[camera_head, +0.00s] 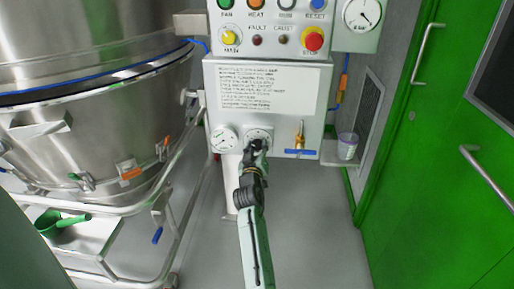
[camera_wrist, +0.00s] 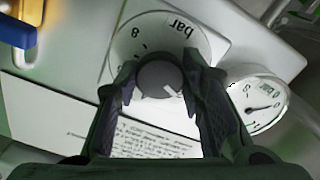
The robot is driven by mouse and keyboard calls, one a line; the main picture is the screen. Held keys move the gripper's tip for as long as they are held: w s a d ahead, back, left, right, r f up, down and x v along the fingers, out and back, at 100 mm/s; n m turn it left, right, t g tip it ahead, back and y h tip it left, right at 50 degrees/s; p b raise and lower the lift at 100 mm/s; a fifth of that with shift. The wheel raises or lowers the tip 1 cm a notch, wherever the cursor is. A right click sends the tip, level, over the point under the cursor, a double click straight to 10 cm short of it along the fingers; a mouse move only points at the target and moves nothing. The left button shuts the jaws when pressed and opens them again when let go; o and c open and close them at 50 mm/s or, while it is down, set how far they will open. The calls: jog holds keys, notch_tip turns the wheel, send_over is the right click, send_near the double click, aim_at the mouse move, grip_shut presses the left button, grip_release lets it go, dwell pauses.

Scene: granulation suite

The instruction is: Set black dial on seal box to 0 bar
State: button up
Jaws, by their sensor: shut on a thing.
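The seal box (camera_head: 305,95) is a pale metal box with a printed text plate. Its black dial (camera_wrist: 160,76) is a round dark knob with a white pointer line, on a white scale plate (camera_wrist: 128,38) marked "bar" and 8. The wrist view is roughly upside down; in it the pointer line runs toward the lower right. The 0 mark cannot be made out. My gripper (camera_head: 257,149) reaches the dial from below in the head view. Its two fingers are shut on the dial, one on each side, and hide part of the scale.
A round gauge (camera_head: 224,139) sits left of the dial and a blue-handled brass valve (camera_head: 300,150) right of it. Above is a button panel (camera_head: 270,40) with a red stop button. A steel vessel (camera_head: 90,130) stands left, a green door (camera_head: 440,150) right. Open floor lies below.

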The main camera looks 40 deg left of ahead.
jog(key=n+p, duration=0.1)
jog(key=n, duration=0.3)
jog(key=shift+n, duration=0.3)
jog(key=shift+n+p, duration=1.05)
jog(key=shift+n, duration=1.45)
jog(key=o, duration=1.1)
jog(key=shift+o, duration=0.2)
jog(key=v, duration=1.2)
